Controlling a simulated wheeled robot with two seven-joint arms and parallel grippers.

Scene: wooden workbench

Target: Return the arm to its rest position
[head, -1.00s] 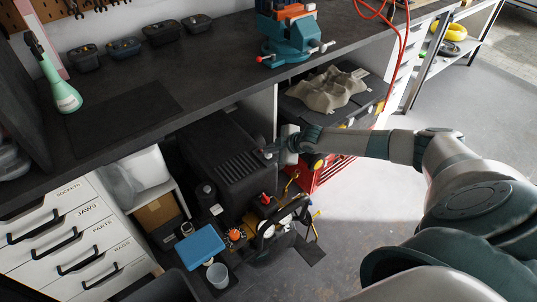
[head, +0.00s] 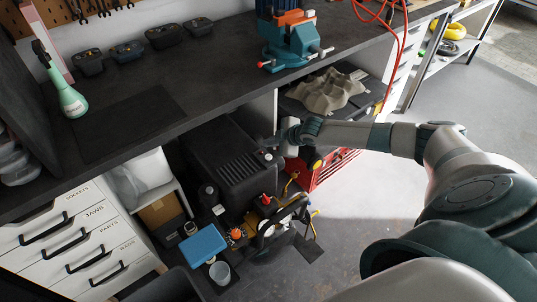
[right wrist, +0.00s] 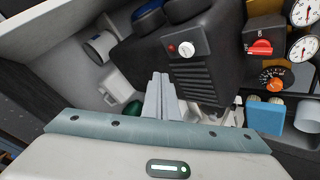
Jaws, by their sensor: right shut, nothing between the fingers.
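My right arm reaches in from the right in the head view. Its gripper (head: 270,142) is in front of the workbench (head: 150,110), below the bench top and beside a black ribbed machine (head: 222,152). In the right wrist view the two fingers (right wrist: 160,95) lie together, shut and empty, pointing toward the space beside the black machine (right wrist: 190,50). My left gripper is not in view.
A teal vise (head: 292,40) and a green spray bottle (head: 66,95) stand on the bench. White drawers (head: 70,240) are at lower left. A red toolbox (head: 330,168) is under the bench. Open grey floor (head: 450,110) lies at the right.

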